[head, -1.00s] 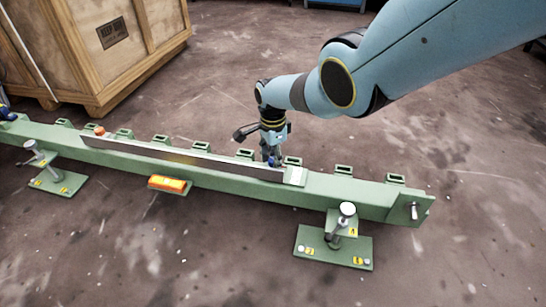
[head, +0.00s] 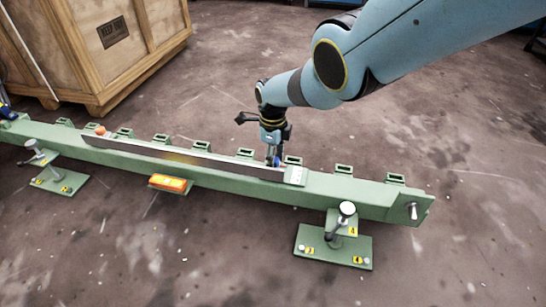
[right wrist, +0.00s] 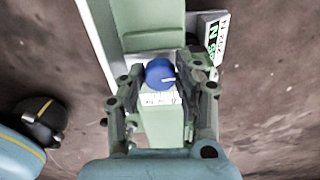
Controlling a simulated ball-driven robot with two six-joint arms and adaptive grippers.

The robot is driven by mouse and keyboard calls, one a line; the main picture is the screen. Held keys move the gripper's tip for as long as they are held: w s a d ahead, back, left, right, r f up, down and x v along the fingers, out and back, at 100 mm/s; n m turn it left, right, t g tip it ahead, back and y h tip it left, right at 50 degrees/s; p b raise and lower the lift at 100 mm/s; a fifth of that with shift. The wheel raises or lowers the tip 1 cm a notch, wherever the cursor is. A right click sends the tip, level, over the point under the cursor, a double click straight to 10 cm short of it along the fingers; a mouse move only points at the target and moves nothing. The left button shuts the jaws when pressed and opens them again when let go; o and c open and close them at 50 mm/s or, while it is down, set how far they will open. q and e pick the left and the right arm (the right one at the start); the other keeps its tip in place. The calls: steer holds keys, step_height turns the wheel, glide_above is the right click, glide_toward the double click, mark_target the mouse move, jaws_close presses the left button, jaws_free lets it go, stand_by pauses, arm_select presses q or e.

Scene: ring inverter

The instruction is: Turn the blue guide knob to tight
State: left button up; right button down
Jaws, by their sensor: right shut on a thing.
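The blue guide knob (right wrist: 160,72) sits on the green beam, between the two fingers of my right gripper (right wrist: 160,66) in the right wrist view. The gripper is shut on the knob. A white pointer line on the knob points to the right in that view. A small white scale plate (right wrist: 160,98) with dark marks lies just below the knob; its lettering is too small to read. In the head view my right gripper (head: 273,160) reaches down to the beam near its right part, hiding most of the knob. My left gripper is not clearly seen.
The long green beam (head: 330,188) carries a metal strip (head: 190,158), several square sockets and an orange level (head: 167,183). Clamp feet (head: 340,245) stand in front. A wooden crate (head: 110,45) stands behind at left. A blue-and-dark thing (head: 4,108) shows at the left edge.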

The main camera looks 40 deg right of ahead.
steer(key=shift+m, duration=0.3)
steer(key=c, duration=0.9)
jaws_free()
steer(key=shift+c, duration=0.2)
steer(key=shift+r, duration=0.75)
steer(key=shift+d+r, duration=0.1)
steer(key=shift+r, duration=3.15)
